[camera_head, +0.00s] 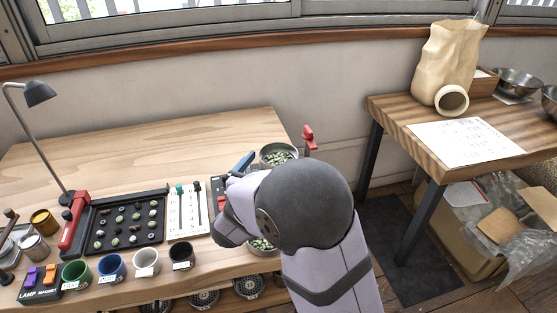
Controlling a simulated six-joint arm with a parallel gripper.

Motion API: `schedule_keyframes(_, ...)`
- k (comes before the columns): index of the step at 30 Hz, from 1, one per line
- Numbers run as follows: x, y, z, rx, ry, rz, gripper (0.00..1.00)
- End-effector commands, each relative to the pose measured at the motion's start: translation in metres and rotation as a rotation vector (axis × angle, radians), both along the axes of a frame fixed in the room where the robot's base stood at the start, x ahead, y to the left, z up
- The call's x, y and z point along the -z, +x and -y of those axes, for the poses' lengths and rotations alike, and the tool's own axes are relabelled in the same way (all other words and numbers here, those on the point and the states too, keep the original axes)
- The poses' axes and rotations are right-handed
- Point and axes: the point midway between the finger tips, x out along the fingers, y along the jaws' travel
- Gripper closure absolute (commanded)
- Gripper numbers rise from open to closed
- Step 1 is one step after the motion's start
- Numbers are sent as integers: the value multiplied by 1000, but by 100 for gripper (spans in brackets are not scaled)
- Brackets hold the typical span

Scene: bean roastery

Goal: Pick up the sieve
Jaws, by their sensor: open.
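A round metal-rimmed vessel (279,148) holding pale green beans stands near the right end of the wooden table; it may be the sieve, but I cannot tell its mesh. A second round vessel with green beans (262,244) shows partly below my arm, near the table's front edge. My gripper (236,186) is over the right part of the table, left of the first vessel. It is open, and its fingers are mostly hidden by my own arm. A blue part (244,163) shows beside it; I cannot tell what it belongs to.
A black bean tray (128,243), a white card (188,226), several cups (146,261) and a desk lamp (39,94) fill the left and front. A red-topped piece (308,135) stands at the table's right edge. The table's back is clear. A side table (405,110) stands right.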

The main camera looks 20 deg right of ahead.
Motion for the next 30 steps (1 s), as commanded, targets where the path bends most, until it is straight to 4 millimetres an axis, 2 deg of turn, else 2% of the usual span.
schedule_keyframes(5, 0, 5, 2, -1, 1, 1, 0)
schedule_keyframes(16, 6, 41, 23, 0, 1, 1, 0)
schedule_keyframes(26, 6, 45, 25, -2, 1, 1, 0)
schedule_keyframes(30, 6, 45, 25, -2, 1, 1, 31)
